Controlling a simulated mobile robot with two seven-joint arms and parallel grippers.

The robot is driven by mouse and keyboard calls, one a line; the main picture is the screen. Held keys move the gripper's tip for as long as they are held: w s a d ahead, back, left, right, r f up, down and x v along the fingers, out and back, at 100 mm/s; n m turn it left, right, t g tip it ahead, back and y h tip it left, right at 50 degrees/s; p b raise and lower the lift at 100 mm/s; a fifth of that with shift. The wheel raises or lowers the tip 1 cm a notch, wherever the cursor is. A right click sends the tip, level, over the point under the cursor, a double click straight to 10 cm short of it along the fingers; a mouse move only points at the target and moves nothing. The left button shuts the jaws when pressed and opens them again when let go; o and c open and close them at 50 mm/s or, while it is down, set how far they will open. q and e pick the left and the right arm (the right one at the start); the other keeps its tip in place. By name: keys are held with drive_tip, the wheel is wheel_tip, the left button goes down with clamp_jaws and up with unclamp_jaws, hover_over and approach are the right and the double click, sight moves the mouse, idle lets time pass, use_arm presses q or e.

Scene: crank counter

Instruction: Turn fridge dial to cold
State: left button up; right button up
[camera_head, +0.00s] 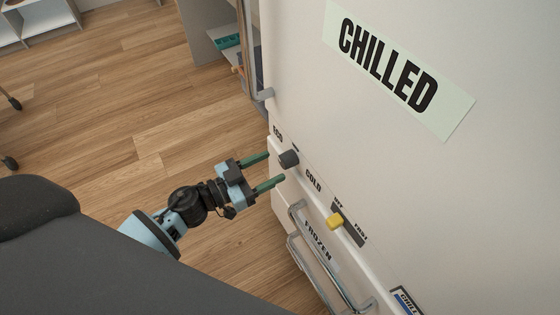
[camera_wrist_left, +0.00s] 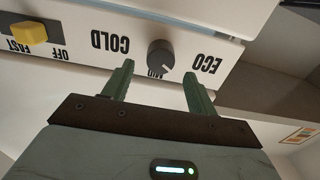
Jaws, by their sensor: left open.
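The fridge dial (camera_head: 289,159) is a small dark round knob on the white panel between the ECO and COLD labels. In the left wrist view the dial (camera_wrist_left: 160,56) appears upside down, with MID printed beside it, COLD to its left and ECO to its right. A pale mark on the knob is too small to read surely. My left gripper (camera_head: 269,169) is open, its two green fingers pointing at the panel. In the wrist view the fingertips (camera_wrist_left: 159,70) lie to either side of the dial, apart from it. My right gripper is not in view.
A yellow slider (camera_head: 335,221) sits on the same panel near the OFF and FAST labels. The fridge door (camera_head: 400,150) reads CHILLED. A FROZEN drawer with a metal handle (camera_head: 318,275) is below. Wooden floor (camera_head: 130,110) is open to the left.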

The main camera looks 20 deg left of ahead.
sight(281, 162)
use_arm(q)
drive_tip(key=shift+x, duration=1.95)
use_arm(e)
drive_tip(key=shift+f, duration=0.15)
use_arm(q)
drive_tip(key=shift+c, duration=0.4)
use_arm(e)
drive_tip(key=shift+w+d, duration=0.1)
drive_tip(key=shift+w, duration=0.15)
use_arm(q)
drive_tip(key=c, duration=0.9)
